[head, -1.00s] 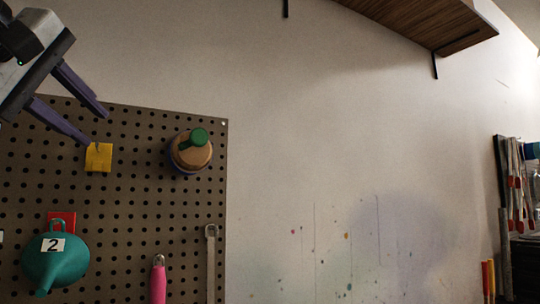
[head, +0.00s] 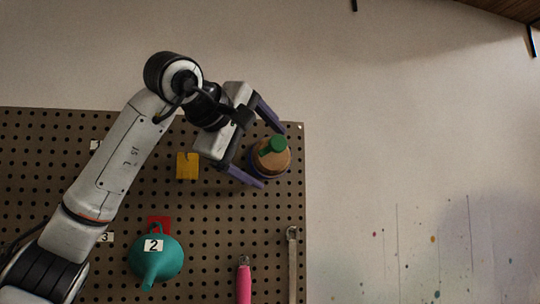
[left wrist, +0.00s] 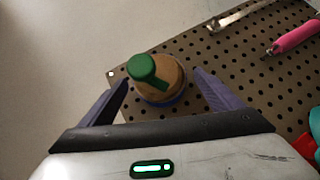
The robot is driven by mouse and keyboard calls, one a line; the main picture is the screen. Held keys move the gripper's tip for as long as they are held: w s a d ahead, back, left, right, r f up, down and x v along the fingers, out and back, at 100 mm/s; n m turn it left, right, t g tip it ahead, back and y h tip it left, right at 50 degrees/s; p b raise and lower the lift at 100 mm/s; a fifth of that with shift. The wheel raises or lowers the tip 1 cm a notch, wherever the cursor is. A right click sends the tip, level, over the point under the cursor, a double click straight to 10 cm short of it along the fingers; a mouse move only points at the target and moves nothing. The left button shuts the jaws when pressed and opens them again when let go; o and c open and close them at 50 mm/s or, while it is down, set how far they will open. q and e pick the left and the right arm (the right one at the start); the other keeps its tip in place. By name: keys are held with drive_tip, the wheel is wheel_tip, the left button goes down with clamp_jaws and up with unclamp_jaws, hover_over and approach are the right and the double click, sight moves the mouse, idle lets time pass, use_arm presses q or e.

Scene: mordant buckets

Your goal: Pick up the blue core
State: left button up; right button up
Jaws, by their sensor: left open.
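A round piece with a tan face (head: 284,160) and a blue rim (head: 253,166) hangs near the pegboard's upper right corner. A green knob (head: 277,145) sticks out from its front. In the left wrist view the blue rim (left wrist: 163,102) shows as a thin edge below the tan face (left wrist: 165,75), so most of the blue part is hidden. My left gripper (head: 271,157) is open, its two purple fingers on either side of the round piece. In the left wrist view the piece sits between the fingers with gaps at both sides. My right gripper is not in view.
The pegboard (head: 215,270) also holds a yellow block (head: 187,166), a teal funnel-like thing (head: 165,265) labelled 2 below a red piece (head: 158,222), a pink-handled tool (head: 244,284) and a pale strip (head: 292,265).

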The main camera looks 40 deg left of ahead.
use_arm(q)
drive_tip(key=shift+x, duration=0.9)
drive_tip(key=c, duration=1.1)
drive_tip(key=shift+r, duration=0.1)
drive_tip(key=shift+s+d, duration=0.2)
drive_tip(key=shift+d, duration=0.05)
drive_tip(key=s+d+b, duration=0.2)
drive_tip(key=s+d, duration=0.9)
drive_tip(key=d, duration=0.2)
drive_tip(key=shift+s+d+r, duration=0.15)
